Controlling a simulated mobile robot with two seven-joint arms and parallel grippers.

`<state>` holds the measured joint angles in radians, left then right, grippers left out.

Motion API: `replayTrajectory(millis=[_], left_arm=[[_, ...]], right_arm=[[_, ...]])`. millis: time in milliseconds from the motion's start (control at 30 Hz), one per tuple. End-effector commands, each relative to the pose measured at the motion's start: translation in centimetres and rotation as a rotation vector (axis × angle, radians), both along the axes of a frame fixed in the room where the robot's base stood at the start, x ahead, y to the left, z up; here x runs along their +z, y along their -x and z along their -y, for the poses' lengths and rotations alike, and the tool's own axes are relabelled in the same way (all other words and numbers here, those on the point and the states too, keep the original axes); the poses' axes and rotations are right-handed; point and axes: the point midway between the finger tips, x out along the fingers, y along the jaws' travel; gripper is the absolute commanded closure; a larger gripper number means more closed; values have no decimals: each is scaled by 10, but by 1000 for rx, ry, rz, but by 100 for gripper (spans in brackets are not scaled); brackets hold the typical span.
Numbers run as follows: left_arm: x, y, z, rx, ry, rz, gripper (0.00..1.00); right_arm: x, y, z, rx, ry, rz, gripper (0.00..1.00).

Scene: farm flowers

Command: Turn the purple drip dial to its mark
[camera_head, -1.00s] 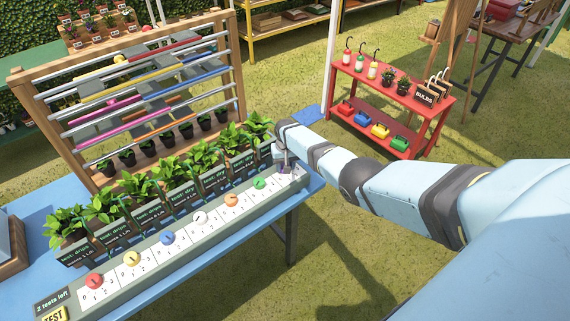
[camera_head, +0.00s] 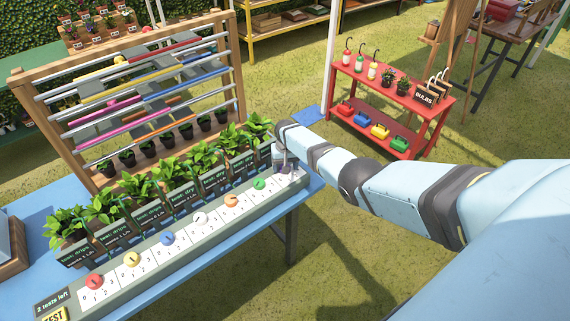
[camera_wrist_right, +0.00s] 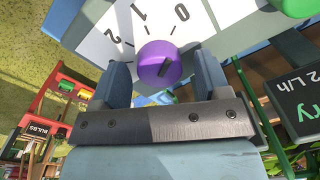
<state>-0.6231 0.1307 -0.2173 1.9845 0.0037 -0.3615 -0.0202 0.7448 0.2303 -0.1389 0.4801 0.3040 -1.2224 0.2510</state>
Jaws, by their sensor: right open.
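The purple drip dial (camera_wrist_right: 152,60) is in the right wrist view. It sits on a white scale card (camera_wrist_right: 108,45) with printed 0, 1 and 2, and a dark pointer line shows on its face. My right gripper (camera_wrist_right: 163,66) is open, its two fingers on either side of the dial with gaps showing. Whether either finger touches it I cannot tell. In the head view my right gripper (camera_head: 286,165) is at the far right end of the grey dial strip (camera_head: 196,236) and largely hides the purple dial. My left gripper is not in view.
A green dial (camera_head: 259,184) is the neighbour on the strip, with orange, white, blue, yellow and red dials further left. Potted plants with dark signs (camera_head: 214,180) stand close behind. A TEST button (camera_head: 54,315) is at the near left. A red shelf (camera_head: 390,105) stands beyond.

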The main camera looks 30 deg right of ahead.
Motion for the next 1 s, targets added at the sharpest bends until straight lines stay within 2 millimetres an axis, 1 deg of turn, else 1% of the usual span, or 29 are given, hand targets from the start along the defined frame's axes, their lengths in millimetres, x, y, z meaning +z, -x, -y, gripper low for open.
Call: replayTrajectory(millis=[67, 167, 267, 400, 500, 700, 833, 1000], left_arm=[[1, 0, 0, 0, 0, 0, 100], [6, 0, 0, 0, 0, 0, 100], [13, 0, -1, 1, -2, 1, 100], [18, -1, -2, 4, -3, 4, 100], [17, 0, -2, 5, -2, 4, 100], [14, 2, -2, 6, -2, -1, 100], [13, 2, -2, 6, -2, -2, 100], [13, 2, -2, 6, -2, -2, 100]], right_arm=[[3, 0, 0, 0, 0, 0, 31], [13, -1, 1, 0, 0, 2, 31], [30, 0, 1, 1, 1, 3, 31], [61, 1, 2, 1, 2, 4, 31], [84, 0, 2, 1, 1, 5, 31], [119, 1, 3, 0, 1, 3, 31], [132, 1, 3, -1, 0, 1, 31], [138, 2, 3, -1, 0, 1, 31]])
